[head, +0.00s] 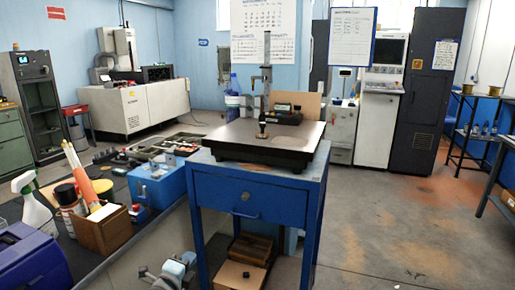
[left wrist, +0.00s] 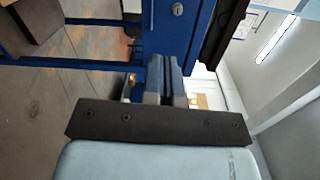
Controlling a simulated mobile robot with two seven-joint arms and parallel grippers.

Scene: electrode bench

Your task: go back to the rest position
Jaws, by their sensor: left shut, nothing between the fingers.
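My left gripper (head: 188,258) is low in the head view, just left of the blue bench's legs. In the left wrist view its two fingers (left wrist: 168,78) are together, with nothing held between them. The blue bench (head: 256,196) stands in front of me, and its blue side (left wrist: 182,28) shows beyond the fingers in the left wrist view. My right gripper is in neither view.
A dark plate (head: 225,136) with a gauge stand (head: 265,85) tops the bench. On the left, a long dark table holds a blue toolbox (head: 158,185), a cardboard box (head: 103,232) and a spray bottle (head: 34,205). The floor (head: 385,235) at right is open.

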